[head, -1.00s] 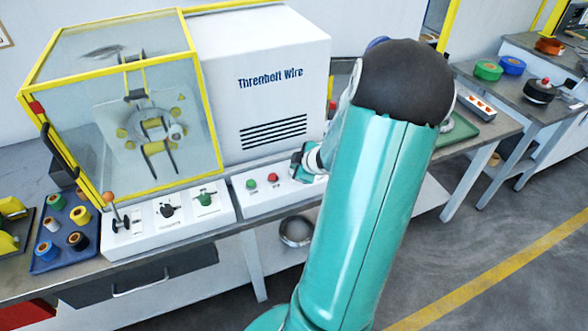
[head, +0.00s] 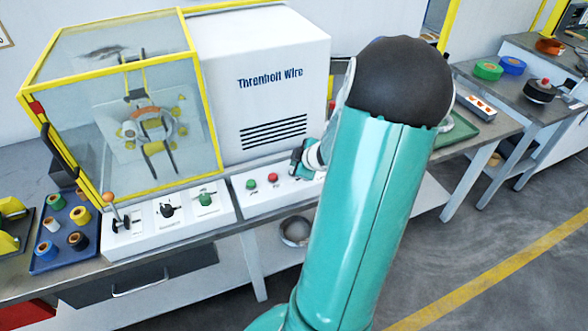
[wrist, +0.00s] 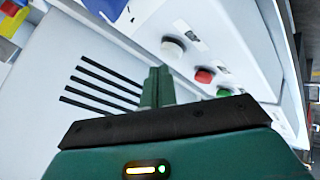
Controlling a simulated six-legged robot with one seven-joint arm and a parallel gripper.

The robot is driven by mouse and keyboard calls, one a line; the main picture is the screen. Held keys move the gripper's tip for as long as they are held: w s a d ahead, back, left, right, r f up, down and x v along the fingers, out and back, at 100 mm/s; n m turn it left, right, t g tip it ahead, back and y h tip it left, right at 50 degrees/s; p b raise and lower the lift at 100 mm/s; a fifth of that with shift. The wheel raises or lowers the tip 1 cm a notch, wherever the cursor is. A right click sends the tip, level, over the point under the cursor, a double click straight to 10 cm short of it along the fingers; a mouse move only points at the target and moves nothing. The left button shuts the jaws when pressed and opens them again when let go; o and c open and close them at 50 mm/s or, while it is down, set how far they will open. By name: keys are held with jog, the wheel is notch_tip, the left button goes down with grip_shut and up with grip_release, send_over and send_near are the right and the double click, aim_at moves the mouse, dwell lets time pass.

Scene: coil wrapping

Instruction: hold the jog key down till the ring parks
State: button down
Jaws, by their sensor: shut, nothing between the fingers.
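My gripper (head: 297,158) is shut and empty at the right part of the front control box, beside the white machine housing. In the wrist view its closed green fingers (wrist: 157,84) stand close to a white round button (wrist: 172,47), likely the jog key. I cannot tell whether they touch it. In the head view that button is hidden by the gripper or too small to make out. The ring (head: 151,118) sits inside the yellow-framed clear guard (head: 120,75), with an orange section along its top.
A green button (head: 251,184) and a red button (head: 273,178) sit left of my gripper on the control box. A lever panel (head: 165,222) is further left, with a blue tray (head: 66,241) of spools beyond it. The white housing (head: 265,75) stands behind.

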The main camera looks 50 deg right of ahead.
jog(key=shift+r, duration=0.25)
jog(key=shift+r, duration=2.35)
jog(key=shift+w+r, duration=0.1)
jog(key=w+a+r+m+g+h, duration=0.1)
jog(key=w+a+r+m+h, duration=0.15)
jog(key=a+r, duration=0.5)
jog(key=w+a+r+m+h, duration=0.2)
jog(key=w+a+r, duration=0.1)
jog(key=a+r, duration=0.45)
jog(key=s+a+g+y, duration=0.1)
jog(key=s+a+y, duration=0.2)
jog(key=a, duration=1)
jog(key=s+a+g+y, duration=0.1)
jog(key=s+a+y, duration=0.3)
jog(key=s+a, duration=0.5)
jog(key=a, duration=0.4)
jog(key=shift+r+m, duration=0.35)
